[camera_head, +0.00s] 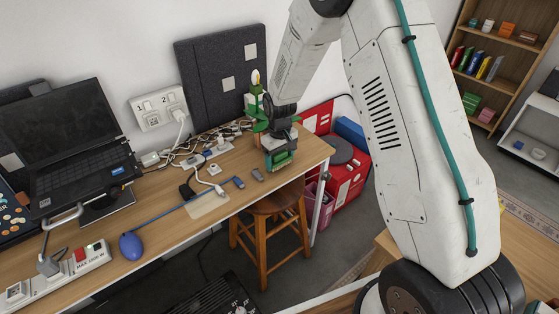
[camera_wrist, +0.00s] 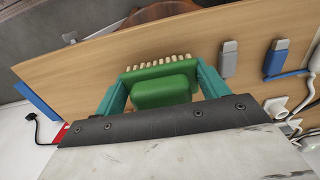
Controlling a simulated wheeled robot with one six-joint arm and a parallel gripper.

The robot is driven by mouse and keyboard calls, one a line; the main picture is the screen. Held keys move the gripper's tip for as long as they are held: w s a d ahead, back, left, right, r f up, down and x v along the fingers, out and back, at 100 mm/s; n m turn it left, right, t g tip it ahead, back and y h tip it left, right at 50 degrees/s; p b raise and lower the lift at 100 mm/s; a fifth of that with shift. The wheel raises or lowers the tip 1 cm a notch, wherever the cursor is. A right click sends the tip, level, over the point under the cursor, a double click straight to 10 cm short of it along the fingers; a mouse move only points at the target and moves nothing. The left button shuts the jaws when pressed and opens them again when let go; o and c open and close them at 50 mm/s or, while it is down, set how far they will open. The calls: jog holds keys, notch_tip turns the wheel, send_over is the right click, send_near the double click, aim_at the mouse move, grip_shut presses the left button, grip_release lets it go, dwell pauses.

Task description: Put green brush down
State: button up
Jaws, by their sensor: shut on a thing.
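The green brush (camera_wrist: 162,90) with pale bristles is between the two teal fingers of my gripper (camera_wrist: 160,88) in the wrist view. The fingers are shut on its sides, and the bristles point away from the wrist. In the head view my gripper (camera_head: 280,157) is at the right end of the wooden desk (camera_head: 150,187), and the green brush (camera_head: 282,160) shows low between the fingers. The brush is over or close to the desk top near its edge; I cannot tell whether it touches.
A grey USB stick (camera_head: 257,174) and a blue one (camera_head: 239,182) lie left of my gripper. Cables, power strips and a laptop (camera_head: 70,140) fill the desk's back and left. A wooden stool (camera_head: 273,212) stands below the front edge. A red box (camera_head: 345,175) is beyond the right end.

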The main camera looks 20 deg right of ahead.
aim_at(280, 153)
jog(key=shift+f, duration=0.45)
jog(key=shift+f, duration=0.15)
jog(key=o, duration=1.2)
notch_tip(280, 153, up, 12)
jog(key=shift+r, duration=0.25)
jog(key=s+d+r+m, duration=0.2)
jog(key=s+r, duration=1.5)
jog(key=r, duration=0.1)
jog(key=shift+m+t, duration=0.7)
jog(key=shift+m, duration=0.1)
jog(key=s+r, duration=0.1)
jog(key=s, duration=0.6)
jog(key=s+r, duration=0.1)
jog(key=s, duration=1.2)
jog(key=shift+s+d+r, duration=0.4)
